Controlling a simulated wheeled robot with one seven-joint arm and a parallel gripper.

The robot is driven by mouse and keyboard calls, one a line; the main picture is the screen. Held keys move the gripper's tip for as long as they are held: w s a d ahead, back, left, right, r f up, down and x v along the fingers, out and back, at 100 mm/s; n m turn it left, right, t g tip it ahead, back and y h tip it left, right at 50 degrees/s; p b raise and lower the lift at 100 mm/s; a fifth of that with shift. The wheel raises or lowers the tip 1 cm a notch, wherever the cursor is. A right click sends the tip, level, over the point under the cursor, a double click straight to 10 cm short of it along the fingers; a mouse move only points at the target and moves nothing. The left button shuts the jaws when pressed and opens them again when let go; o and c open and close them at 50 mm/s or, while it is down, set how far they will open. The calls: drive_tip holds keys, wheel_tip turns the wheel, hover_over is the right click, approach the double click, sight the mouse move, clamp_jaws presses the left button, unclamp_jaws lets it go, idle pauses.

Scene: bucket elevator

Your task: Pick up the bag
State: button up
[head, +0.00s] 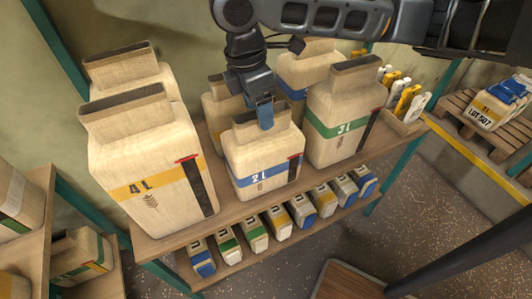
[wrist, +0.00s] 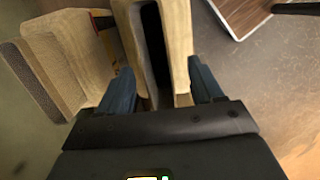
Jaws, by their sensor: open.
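The bag in the middle of the shelf is a beige sack marked 2L (head: 262,165) with a blue band, standing upright. My gripper (head: 264,118) is above it, with one blue finger in front of its raised neck; the other finger is hidden in the head view. In the wrist view, the open fingers of my gripper (wrist: 163,90) stand either side of the bag's neck (wrist: 178,40), which has a dark slot opening. Whether they touch the neck I cannot tell.
A larger 4L bag (head: 150,165) stands close on the left, and a green-banded 3L bag (head: 341,115) on the right. More bags stand behind. Small bags (head: 254,232) line the lower shelf. A pallet (head: 478,120) with a bag is at far right.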

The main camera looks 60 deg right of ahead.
sight(263, 149)
drive_tip(key=f, duration=0.1)
drive_tip(key=d+f, duration=0.1)
drive_tip(key=f, duration=0.1)
drive_tip(key=f+b, duration=0.1)
drive_tip(key=shift+s+d+f, duration=0.15)
drive_tip(key=shift+s+f, duration=0.1)
drive_tip(key=shift+f, duration=0.15)
drive_tip(key=shift+c, duration=0.3)
clamp_jaws()
